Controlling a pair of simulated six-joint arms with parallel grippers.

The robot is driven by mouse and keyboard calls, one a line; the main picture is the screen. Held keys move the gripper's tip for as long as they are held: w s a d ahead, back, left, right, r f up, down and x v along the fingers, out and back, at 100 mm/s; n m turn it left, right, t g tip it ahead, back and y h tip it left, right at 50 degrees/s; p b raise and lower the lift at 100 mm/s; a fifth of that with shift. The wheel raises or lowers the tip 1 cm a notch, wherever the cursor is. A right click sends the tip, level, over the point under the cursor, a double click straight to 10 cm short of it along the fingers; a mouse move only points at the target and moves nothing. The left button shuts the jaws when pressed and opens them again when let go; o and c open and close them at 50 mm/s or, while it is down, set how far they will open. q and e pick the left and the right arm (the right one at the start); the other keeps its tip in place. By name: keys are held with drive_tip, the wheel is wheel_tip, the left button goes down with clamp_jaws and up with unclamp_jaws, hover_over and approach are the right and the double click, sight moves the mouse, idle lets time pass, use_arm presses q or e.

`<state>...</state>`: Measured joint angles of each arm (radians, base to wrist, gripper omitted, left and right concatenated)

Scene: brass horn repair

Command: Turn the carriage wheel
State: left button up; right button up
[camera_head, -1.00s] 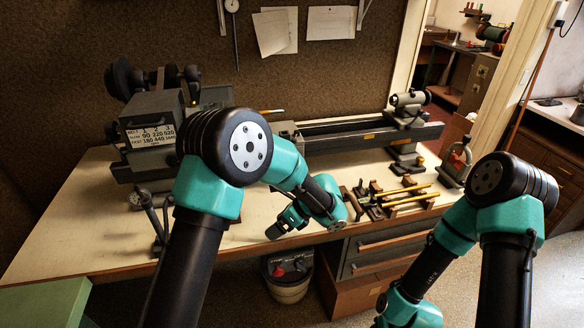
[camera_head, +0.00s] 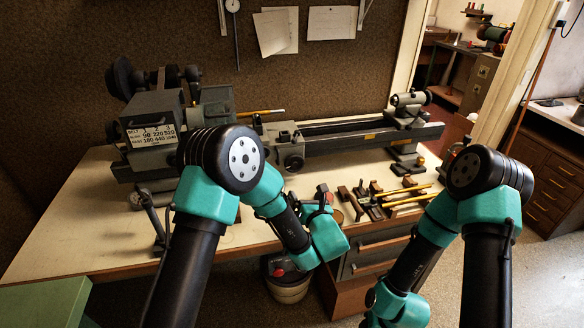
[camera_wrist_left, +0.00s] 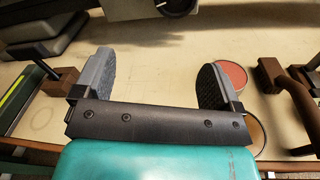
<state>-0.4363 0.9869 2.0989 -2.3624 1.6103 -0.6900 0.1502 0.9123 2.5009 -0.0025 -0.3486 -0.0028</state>
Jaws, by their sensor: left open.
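The carriage wheel (camera_head: 293,163) is a small dark round handwheel on the front of the grey lathe carriage (camera_head: 281,140) in the head view. In the left wrist view, a dark round part, likely this wheel (camera_wrist_left: 176,5), shows at the top edge, partly cut off. My left gripper (camera_head: 318,200) is below and right of the wheel, over the bench front, apart from it. In the left wrist view its two grey fingers (camera_wrist_left: 152,75) are spread with bare bench between them. My right arm shows at the right, but its gripper is out of frame.
The lathe bed (camera_head: 350,137) runs right from the carriage. Wooden-handled tools (camera_head: 372,203) and yellow rods (camera_head: 405,197) lie on the bench right of my left gripper. A reddish round tin (camera_wrist_left: 230,75) is beside the right finger. A bucket (camera_head: 286,285) stands below.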

sight(295, 164)
use_arm(q)
drive_tip(key=shift+s+d+r+m+t+h, duration=0.1)
drive_tip(key=shift+s+d+m+t+h, duration=0.3)
drive_tip(key=shift+d+m+h, duration=0.25)
drive_tip(key=shift+w, duration=0.15)
drive_tip(key=x, duration=1.7)
drive_tip(key=shift+w, duration=0.1)
drive_tip(key=shift+c, duration=0.3)
drive_tip(key=c, duration=0.6)
drive_tip(key=shift+n, duration=0.45)
